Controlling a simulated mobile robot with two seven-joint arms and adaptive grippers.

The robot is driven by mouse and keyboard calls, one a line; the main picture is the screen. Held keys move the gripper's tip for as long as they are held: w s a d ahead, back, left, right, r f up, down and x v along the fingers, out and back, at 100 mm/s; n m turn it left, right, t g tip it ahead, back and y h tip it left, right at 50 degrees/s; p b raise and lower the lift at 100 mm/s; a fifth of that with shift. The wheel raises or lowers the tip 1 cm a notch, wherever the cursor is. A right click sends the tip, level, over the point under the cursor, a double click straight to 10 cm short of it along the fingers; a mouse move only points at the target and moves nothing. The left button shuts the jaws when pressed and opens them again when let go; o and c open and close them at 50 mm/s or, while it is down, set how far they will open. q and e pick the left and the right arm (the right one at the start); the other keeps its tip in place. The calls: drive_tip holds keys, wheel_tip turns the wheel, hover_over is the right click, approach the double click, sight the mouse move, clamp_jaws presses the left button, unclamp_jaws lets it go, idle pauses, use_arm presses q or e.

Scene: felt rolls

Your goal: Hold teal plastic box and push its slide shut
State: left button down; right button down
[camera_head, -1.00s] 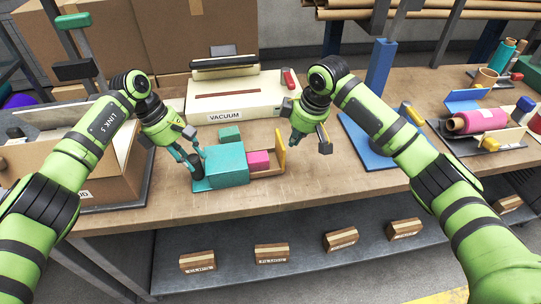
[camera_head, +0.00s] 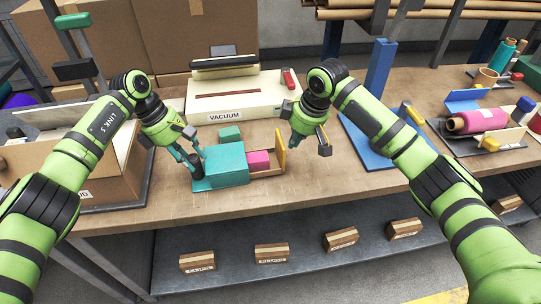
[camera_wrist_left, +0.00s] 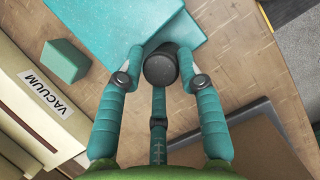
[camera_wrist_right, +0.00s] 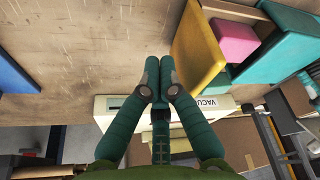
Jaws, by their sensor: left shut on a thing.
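The teal box (camera_head: 226,163) sits on the bench. Its wooden slide (camera_head: 268,172) sticks out to the right with a pink block (camera_head: 258,160) in it and a yellow end plate (camera_head: 281,152). My left gripper (camera_head: 197,168) is shut on the black knob (camera_wrist_left: 161,68) at the box's left end; the box also shows in the left wrist view (camera_wrist_left: 115,25). My right gripper (camera_head: 324,148) is shut and empty, to the right of the end plate and apart from it. The right wrist view shows its closed fingertips (camera_wrist_right: 160,66) beside the end plate (camera_wrist_right: 197,47).
A small teal block (camera_head: 229,133) lies behind the box, before the cream vacuum machine (camera_head: 236,98). A cardboard box (camera_head: 110,165) stands at the left. A blue stand (camera_head: 375,150) is at the right.

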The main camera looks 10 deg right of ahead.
use_arm(q)
drive_tip(key=shift+f, duration=0.15)
idle(0.3)
use_arm(e)
drive_tip(key=shift+s+a, duration=0.15)
drive_tip(key=shift+a, duration=4.8)
drive_tip(key=shift+d, duration=0.15)
drive_tip(key=shift+r, duration=1.7)
drive_tip(key=r, duration=0.1)
drive_tip(key=d+r, duration=0.1)
drive_tip(key=r, duration=0.1)
drive_tip(key=shift+r, duration=0.25)
